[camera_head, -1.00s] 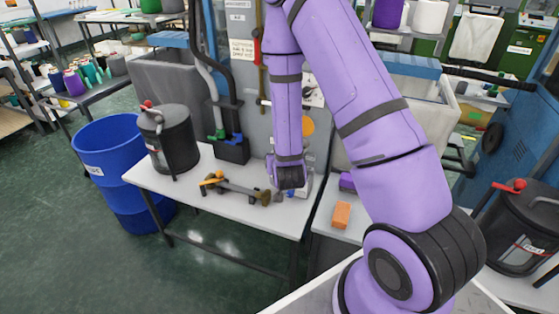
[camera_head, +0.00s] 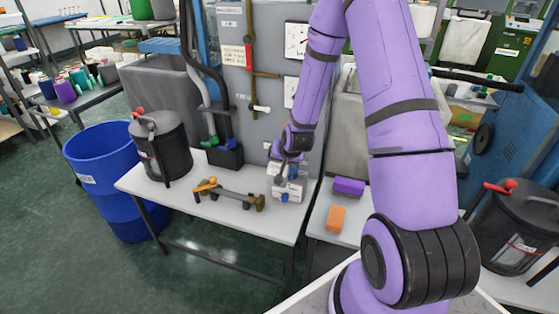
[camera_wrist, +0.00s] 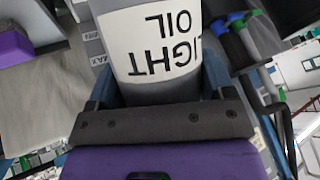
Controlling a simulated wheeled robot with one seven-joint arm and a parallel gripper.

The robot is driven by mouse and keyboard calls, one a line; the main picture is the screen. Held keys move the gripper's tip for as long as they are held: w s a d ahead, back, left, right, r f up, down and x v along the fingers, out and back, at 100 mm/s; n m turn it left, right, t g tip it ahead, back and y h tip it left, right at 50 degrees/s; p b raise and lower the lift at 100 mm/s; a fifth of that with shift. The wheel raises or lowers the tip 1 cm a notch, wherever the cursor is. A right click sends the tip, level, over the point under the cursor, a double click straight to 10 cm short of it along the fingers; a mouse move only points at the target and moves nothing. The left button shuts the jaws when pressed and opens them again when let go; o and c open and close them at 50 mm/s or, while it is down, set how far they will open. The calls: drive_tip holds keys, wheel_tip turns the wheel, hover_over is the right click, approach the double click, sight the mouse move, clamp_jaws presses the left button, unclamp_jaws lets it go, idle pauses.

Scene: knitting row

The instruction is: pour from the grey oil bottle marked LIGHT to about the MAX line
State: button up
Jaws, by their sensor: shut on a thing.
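The grey oil bottle (camera_wrist: 165,75) fills the middle of the wrist view, its white label reading LIGHT OIL upside down. My gripper (camera_wrist: 160,100) is shut on it. A small tag reading MAX (camera_wrist: 98,60) shows just left of the bottle. In the head view my gripper (camera_head: 286,168) hangs low over the back right of the white table, above a small pale unit (camera_head: 290,188) with a blue part. The bottle is hard to make out there, and its mouth and any oil level or flow cannot be seen.
A yellow and dark tool-like object (camera_head: 228,194) lies on the white table (camera_head: 180,198). A black can (camera_head: 160,145) stands at its left end beside a blue barrel (camera_head: 100,170). An orange block (camera_head: 336,219) and a purple block (camera_head: 348,187) lie right. A grey panel (camera_head: 275,75) rises behind.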

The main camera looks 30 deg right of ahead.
drive_tip(key=shift+w+d, duration=0.1)
drive_tip(key=shift+d, duration=0.1)
drive_tip(key=shift+a, duration=0.1)
drive_tip(key=shift+r+g+y, duration=0.35)
drive_tip(key=shift+g+y, duration=0.05)
drive_tip(key=shift+y, duration=0.1)
drive_tip(key=shift+r, duration=0.1)
drive_tip(key=shift+r+g+y, duration=0.3)
drive_tip(key=shift+r, duration=0.05)
drive_tip(key=shift+m, duration=0.3)
drive_tip(key=shift+r+g+y, duration=0.3)
drive_tip(key=shift+r, duration=0.1)
